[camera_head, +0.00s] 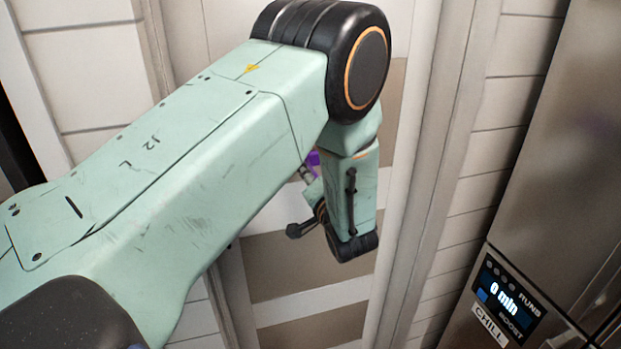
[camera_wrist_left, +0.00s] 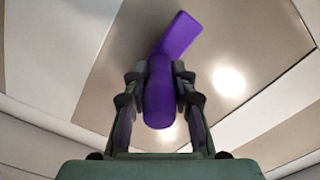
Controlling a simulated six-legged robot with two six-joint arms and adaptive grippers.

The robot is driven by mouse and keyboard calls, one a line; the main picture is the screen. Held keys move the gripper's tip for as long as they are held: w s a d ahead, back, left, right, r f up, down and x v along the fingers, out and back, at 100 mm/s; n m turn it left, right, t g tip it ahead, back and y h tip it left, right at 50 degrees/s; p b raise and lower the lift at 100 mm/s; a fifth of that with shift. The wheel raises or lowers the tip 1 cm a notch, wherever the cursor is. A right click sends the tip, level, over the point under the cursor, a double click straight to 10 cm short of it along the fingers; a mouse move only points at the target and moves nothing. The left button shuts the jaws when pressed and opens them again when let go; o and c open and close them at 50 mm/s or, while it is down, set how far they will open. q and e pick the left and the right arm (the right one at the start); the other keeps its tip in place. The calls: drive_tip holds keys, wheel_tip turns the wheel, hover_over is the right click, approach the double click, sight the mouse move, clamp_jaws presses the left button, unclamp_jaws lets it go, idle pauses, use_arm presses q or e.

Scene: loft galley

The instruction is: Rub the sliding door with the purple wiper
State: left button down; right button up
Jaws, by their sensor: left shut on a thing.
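The purple wiper (camera_wrist_left: 160,95) is held between the fingers of my left gripper (camera_wrist_left: 157,90), which is shut on it in the left wrist view. Its flat end reaches up and to the right, over a brown shiny panel of the sliding door. I cannot tell whether the wiper touches the door. The sliding door (camera_head: 300,265) stands behind the arm, with brown panels and pale bars. My right gripper is not in view.
A steel appliance (camera_head: 545,130) with a lit display (camera_head: 505,300) stands at the right. The pale door frame (camera_head: 440,170) and white plank wall (camera_head: 495,130) lie between it and the door. A white wall (camera_head: 85,65) is at the left.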

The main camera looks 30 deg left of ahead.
use_arm(q)
drive_tip(key=shift+w+a+f, duration=0.25)
drive_tip(key=shift+a, duration=0.15)
drive_tip(key=shift+s+d+r, duration=0.15)
drive_tip(key=shift+d+r, duration=0.05)
drive_tip(key=shift+d, duration=0.05)
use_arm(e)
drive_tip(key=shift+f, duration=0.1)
use_arm(q)
drive_tip(key=shift+w+a+f+b, duration=0.2)
drive_tip(key=shift+w+a+b, duration=0.15)
drive_tip(key=shift+a, duration=0.15)
drive_tip(key=shift+w, duration=0.1)
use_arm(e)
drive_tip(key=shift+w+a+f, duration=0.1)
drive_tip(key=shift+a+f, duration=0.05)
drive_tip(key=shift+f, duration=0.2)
use_arm(q)
drive_tip(key=shift+r, duration=0.15)
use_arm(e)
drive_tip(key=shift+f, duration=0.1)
